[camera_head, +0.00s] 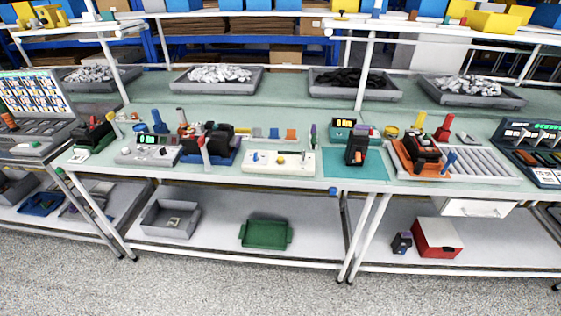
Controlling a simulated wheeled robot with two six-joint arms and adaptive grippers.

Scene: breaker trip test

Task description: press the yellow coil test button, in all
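A cream-white panel (268,169) lies near the front edge of the green bench top, about the middle of the view. A small round yellow button (281,159) sits on its upper face, near the centre. A blue part is to its left on the panel and a thin dark lever to its right. At this distance I cannot tell whether the button is up or pressed in. Neither of my grippers is in view.
A grey device with a green display (148,150) and a dark machine on a blue base stand left of the panel. A teal mat (354,171) with a black device lies right. Grey bins (215,88) line the back. A green tray (265,234) sits on the lower shelf.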

